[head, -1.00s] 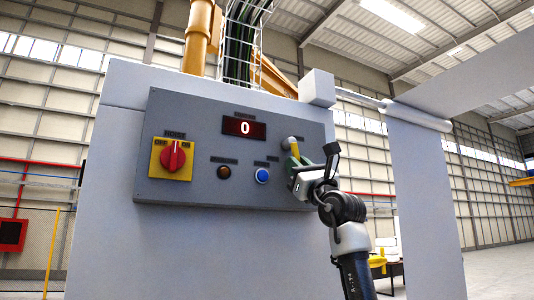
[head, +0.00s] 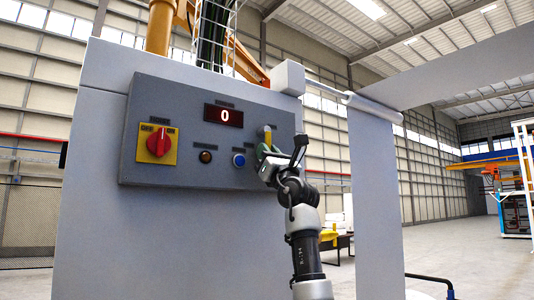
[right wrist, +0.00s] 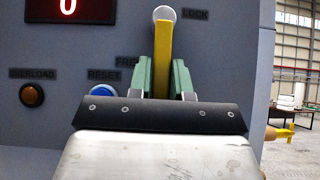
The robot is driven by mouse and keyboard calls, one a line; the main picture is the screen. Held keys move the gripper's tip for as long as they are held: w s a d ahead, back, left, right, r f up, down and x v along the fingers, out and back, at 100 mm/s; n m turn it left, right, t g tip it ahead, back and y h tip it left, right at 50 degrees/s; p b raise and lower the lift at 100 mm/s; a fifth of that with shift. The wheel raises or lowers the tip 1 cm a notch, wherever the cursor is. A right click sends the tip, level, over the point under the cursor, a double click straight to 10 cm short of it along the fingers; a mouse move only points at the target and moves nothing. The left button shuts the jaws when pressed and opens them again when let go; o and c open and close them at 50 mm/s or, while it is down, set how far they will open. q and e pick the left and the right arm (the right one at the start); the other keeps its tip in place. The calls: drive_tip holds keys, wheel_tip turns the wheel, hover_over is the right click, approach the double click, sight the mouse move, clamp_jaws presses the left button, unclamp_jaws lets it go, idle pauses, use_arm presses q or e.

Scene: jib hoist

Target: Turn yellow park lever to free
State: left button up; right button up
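The yellow park lever (right wrist: 163,55) hangs almost straight down from a pale round hub (right wrist: 163,13) in the right wrist view. Its lower part sits beside the FREE label (right wrist: 127,61); the LOCK label (right wrist: 195,13) is to the right of the hub. My right gripper (right wrist: 163,78) has its green fingers on both sides of the lever, close against it, and looks shut on it. The lever's low end is hidden behind the gripper body. In the head view the lever (head: 265,135) shows just above the right gripper (head: 267,153). My left gripper is out of view.
The grey panel (head: 185,178) also carries a red rotary switch (head: 159,142), a display (head: 223,115) reading 0, an amber OVERLOAD lamp (head: 205,157) and a blue RESET button (head: 239,160). A white beam or panel (head: 375,180) stands to the right. Open floor lies beyond.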

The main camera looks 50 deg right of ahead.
drive_tip(key=o, duration=0.4)
drive_tip(key=shift+w, duration=0.1)
drive_tip(key=b+v, duration=0.6)
drive_tip(key=v, duration=0.5)
